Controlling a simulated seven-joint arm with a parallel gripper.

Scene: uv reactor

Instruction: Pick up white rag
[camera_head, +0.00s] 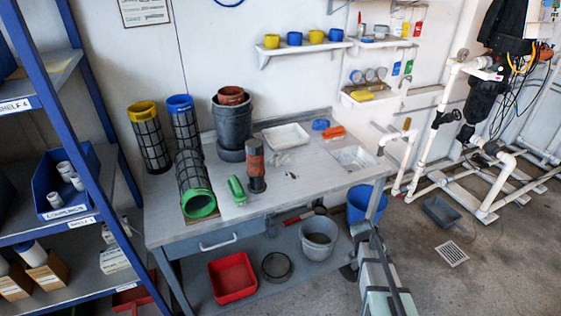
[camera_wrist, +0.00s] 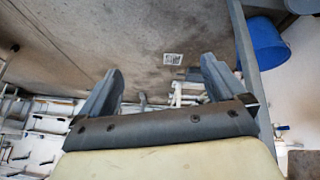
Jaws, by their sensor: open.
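A small pale, crumpled patch (camera_head: 281,158) lies on the workbench just below the white tray; it may be the white rag, but it is too small to tell. No rag shows in the wrist view. In the head view part of my arm shows at the lower right, in front of the bench's right end and well apart from the pale patch.
White pipes stand right.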

